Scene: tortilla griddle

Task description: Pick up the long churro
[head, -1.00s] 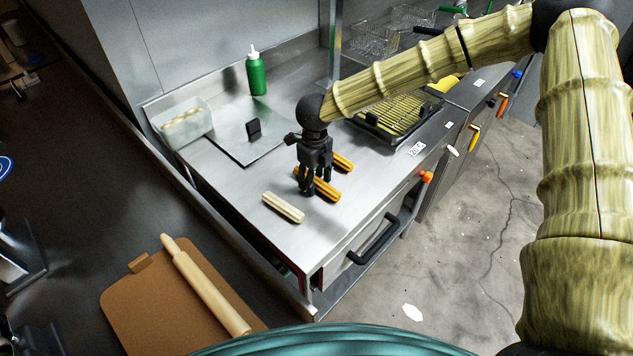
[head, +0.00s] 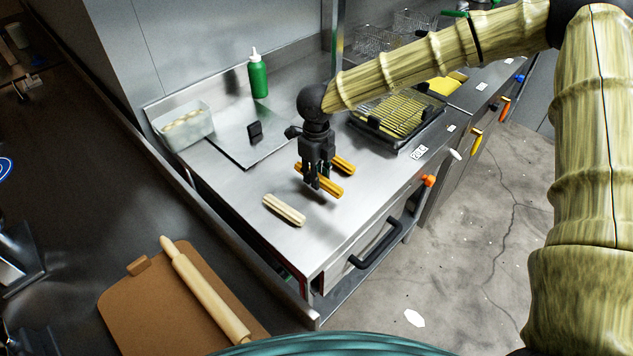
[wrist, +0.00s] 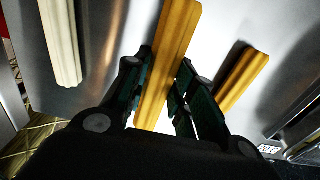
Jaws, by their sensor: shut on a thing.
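The long churro, golden orange and ridged (head: 331,189), is between the fingers of my gripper (head: 314,182). My gripper is shut on it, and it looks lifted a little above the steel counter. In the wrist view the churro (wrist: 177,45) runs up between the two dark fingers (wrist: 163,100). A shorter orange churro (head: 343,163) lies on the counter behind it; it also shows at the right of the wrist view (wrist: 240,80). A pale cream churro (head: 284,209) lies on the counter in front, and at the left of the wrist view (wrist: 60,40).
A green bottle (head: 258,76), a clear bin of pale pieces (head: 205,124) and a flat lid with a black handle (head: 238,152) are at the back left. A griddle (head: 395,123) stands to the right. The counter's front left is mostly clear.

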